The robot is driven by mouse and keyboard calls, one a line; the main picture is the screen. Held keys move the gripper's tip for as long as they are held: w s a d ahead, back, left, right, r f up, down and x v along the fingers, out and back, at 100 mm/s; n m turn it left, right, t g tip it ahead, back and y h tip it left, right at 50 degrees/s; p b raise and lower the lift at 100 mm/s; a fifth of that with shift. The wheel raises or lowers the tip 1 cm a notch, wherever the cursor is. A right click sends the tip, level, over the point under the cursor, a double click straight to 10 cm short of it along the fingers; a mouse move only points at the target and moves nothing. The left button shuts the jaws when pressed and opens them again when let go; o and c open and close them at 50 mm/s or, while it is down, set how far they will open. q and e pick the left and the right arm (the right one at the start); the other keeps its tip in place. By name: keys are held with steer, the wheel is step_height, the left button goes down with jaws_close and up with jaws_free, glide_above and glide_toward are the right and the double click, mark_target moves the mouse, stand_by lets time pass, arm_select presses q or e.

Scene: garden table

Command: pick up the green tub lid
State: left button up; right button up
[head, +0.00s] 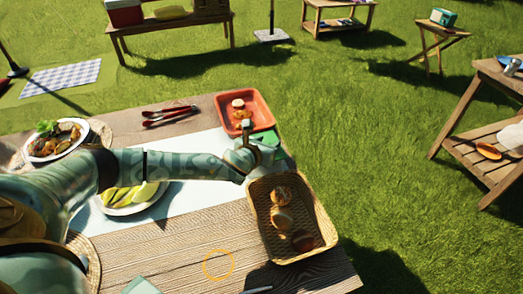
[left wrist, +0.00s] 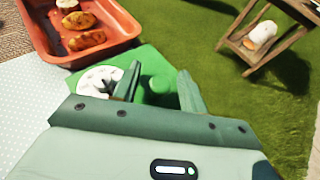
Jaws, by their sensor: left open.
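The green tub lid (left wrist: 156,88) shows in the left wrist view as a green shape between the fingers of my left gripper (left wrist: 160,92). My left gripper is open, with one finger on each side of it; I cannot tell if they touch. My right gripper is not in view.
An orange tray (head: 262,104) with food stands just behind the green patch. A wicker basket (head: 263,238) with several bread rolls stands in front of it. A plate with green slices (head: 118,208) lies under my left arm. Grass lies beyond the table's right edge.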

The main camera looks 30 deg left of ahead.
arm_select(q)
steer(key=shift+r, duration=0.1)
jaws_close()
